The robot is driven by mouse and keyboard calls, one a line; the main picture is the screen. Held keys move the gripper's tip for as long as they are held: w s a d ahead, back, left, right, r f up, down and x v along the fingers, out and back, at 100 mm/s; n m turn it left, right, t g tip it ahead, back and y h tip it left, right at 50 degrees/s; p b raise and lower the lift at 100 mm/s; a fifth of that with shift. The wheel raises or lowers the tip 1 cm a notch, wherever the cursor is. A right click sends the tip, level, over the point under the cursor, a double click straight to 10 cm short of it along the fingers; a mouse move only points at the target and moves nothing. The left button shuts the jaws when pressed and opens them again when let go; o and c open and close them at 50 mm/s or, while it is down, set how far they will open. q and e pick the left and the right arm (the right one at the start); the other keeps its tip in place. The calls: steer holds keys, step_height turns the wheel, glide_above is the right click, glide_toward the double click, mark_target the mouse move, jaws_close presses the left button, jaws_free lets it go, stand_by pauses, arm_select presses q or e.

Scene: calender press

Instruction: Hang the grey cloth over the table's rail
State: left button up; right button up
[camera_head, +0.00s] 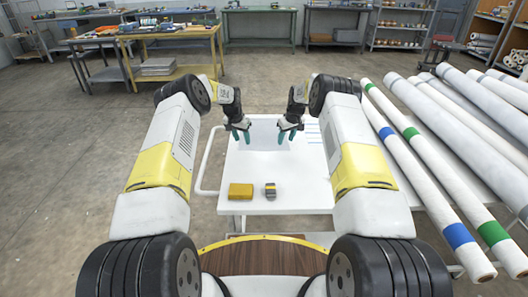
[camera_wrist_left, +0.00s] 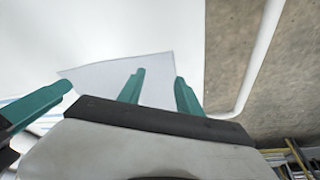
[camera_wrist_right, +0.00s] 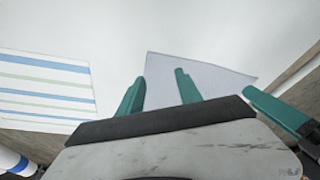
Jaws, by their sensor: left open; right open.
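The grey cloth (camera_head: 268,137) lies flat on the white table (camera_head: 290,172), between my two grippers in the head view. It also shows in the left wrist view (camera_wrist_left: 157,92) and in the right wrist view (camera_wrist_right: 160,85). The table's white rail (camera_head: 203,162) runs along its left side and shows at the right of the left wrist view (camera_wrist_left: 262,55). My left gripper (camera_head: 241,135) is open at the cloth's left side. My right gripper (camera_head: 287,133) is open at its right side. Neither holds anything; I cannot tell whether the fingertips touch the cloth.
A striped cloth (camera_wrist_right: 45,88) lies on the table right of the grey one in the head view. A yellow box (camera_head: 240,191) and a small grey-and-yellow object (camera_head: 270,190) stand near the front edge. Long rolls (camera_head: 430,160) lie to the right. Floor left of the rail is clear.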

mark_target(242, 148)
arm_select(q)
steer(key=shift+f, duration=1.25)
arm_select(e)
steer(key=shift+f, duration=1.25)
arm_select(q)
steer(key=shift+f, duration=0.1)
arm_select(e)
steer(key=shift+f, duration=0.1)
arm_select(q)
steer(key=shift+s+a, duration=0.1)
jaws_close()
arm_select(e)
steer(key=shift+d, duration=0.1)
jaws_close()
arm_select(q)
steer(key=shift+f, duration=0.1)
arm_select(e)
steer(key=shift+s+d+f, duration=0.1)
arm_select(q)
steer(key=shift+a+p, duration=0.1)
steer(key=shift+p, duration=2.45)
